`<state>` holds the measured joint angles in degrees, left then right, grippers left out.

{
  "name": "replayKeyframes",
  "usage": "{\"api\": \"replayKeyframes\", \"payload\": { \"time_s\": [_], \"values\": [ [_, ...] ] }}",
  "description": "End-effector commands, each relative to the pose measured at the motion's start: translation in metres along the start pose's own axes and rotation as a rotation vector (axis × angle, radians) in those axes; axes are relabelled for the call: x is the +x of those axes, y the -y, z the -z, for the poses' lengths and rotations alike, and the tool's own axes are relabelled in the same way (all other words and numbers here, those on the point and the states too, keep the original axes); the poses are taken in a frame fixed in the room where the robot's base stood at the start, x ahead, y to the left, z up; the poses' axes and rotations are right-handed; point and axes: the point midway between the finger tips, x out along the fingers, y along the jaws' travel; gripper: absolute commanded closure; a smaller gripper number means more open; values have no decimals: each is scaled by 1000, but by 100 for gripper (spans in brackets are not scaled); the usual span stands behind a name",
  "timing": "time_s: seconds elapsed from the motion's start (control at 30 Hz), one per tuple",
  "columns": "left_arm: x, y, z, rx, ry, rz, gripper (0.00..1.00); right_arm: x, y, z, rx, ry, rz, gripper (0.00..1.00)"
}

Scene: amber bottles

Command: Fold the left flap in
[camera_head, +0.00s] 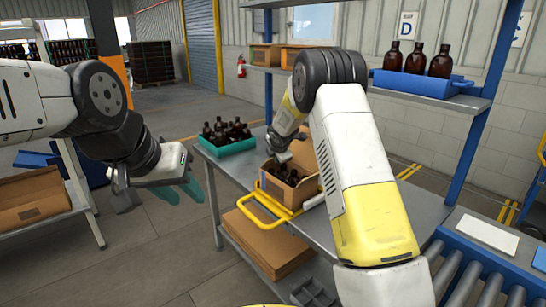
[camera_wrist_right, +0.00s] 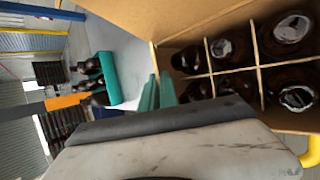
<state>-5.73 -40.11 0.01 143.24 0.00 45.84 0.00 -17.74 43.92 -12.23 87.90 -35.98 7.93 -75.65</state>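The open cardboard box (camera_head: 318,190) stands on the grey table with dark amber bottles (camera_head: 284,174) inside. In the right wrist view its cardboard panel (camera_wrist_right: 185,18) and a divider grid (camera_wrist_right: 257,75) around several bottles show close up. I cannot tell clearly which panel is the left flap. My right gripper (camera_wrist_right: 158,93) is beside the box's edge, its two green fingers close together with nothing visible between them. In the head view the arm partly hides it. My left gripper (camera_head: 178,192) is open and empty, off the table to the left.
A yellow frame (camera_head: 265,212) is at the box's near side. A teal crate of bottles (camera_head: 238,146) stands at the table's far left. A blue tray (camera_head: 425,84) with three bottles is on the shelf. Rollers (camera_head: 470,272) are at lower right. Flat cardboard (camera_head: 268,245) lies below.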

Motion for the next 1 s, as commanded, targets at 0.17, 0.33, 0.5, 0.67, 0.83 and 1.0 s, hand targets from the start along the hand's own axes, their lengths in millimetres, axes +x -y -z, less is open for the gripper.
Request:
{"api": "replayKeyframes", "payload": {
  "time_s": [0.17, 0.33, 0.5, 0.67, 0.83, 1.0],
  "values": [
    [0, 0, 0, 0, 0, 0, 64, 0, 7, 2, 39, 1, -104, 100],
    [0, 0, 0, 0, 0, 0, 64, 1, 10, 2, 73, 1, -182, 100],
    [0, 0, 0, 0, 0, 0, 64, 2, 11, 1, 94, 1, -229, 100],
    [0, 0, 0, 0, 0, 0, 64, 2, 11, 0, 101, 2, -247, 100],
    [0, 0, 0, 0, 0, 0, 64, 2, 11, 0, 103, 2, -250, 100],
    [0, 0, 0, 0, 0, 0, 64, 2, 11, 0, 103, 2, -249, 100]
  ]
}}
